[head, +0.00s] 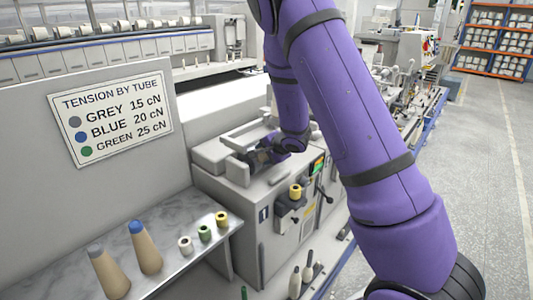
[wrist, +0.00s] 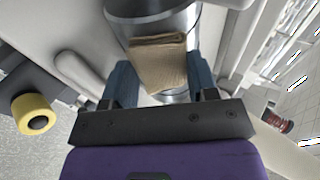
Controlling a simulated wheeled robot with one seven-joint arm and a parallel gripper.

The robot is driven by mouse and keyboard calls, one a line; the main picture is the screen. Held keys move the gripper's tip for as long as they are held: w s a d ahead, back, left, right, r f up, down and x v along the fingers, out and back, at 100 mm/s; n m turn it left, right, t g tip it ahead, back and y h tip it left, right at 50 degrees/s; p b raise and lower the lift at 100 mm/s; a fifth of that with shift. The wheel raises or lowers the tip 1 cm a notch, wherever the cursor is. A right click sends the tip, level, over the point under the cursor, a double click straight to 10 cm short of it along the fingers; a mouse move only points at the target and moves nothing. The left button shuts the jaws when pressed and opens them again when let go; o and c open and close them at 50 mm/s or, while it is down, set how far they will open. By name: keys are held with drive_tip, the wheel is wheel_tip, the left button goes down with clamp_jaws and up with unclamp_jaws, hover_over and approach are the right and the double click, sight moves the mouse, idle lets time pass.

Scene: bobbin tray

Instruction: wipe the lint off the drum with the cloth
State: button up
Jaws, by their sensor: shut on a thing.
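In the wrist view my gripper (wrist: 160,78) has its blue fingers on either side of a folded brown cloth (wrist: 158,62) and is shut on it. The grey metal drum (wrist: 126,28) lies just beyond the fingertips, and the cloth overlaps it in the picture. I cannot tell for sure whether the cloth presses on the drum. No lint can be made out on the visible part of the drum. In the head view my gripper (head: 262,157) is at the top of the grey machine; the cloth and drum cannot be made out there.
A yellow bobbin (head: 296,191) sits on the machine's front; a yellow one also shows in the wrist view (wrist: 33,114). A marble shelf (head: 180,273) holds two cones and several small bobbins. A tension sign (head: 112,117) hangs above it. The aisle floor (head: 480,200) at right is clear.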

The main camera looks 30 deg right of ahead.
drive_tip(key=shift+w+d, duration=1.35)
drive_tip(key=shift+d, duration=1.9)
drive_tip(key=shift+s+a, duration=0.45)
drive_tip(key=shift+a, duration=0.65)
drive_tip(key=shift+s+a, duration=0.5)
drive_tip(key=shift+a, duration=0.65)
drive_tip(key=shift+s+a, duration=0.45)
drive_tip(key=shift+a, duration=0.65)
drive_tip(key=shift+s+d+r, duration=0.1)
drive_tip(key=v, duration=0.6)
drive_tip(key=shift+s+d+r, duration=0.15)
drive_tip(key=shift+d+r, duration=0.1)
drive_tip(key=shift+d, duration=0.2)
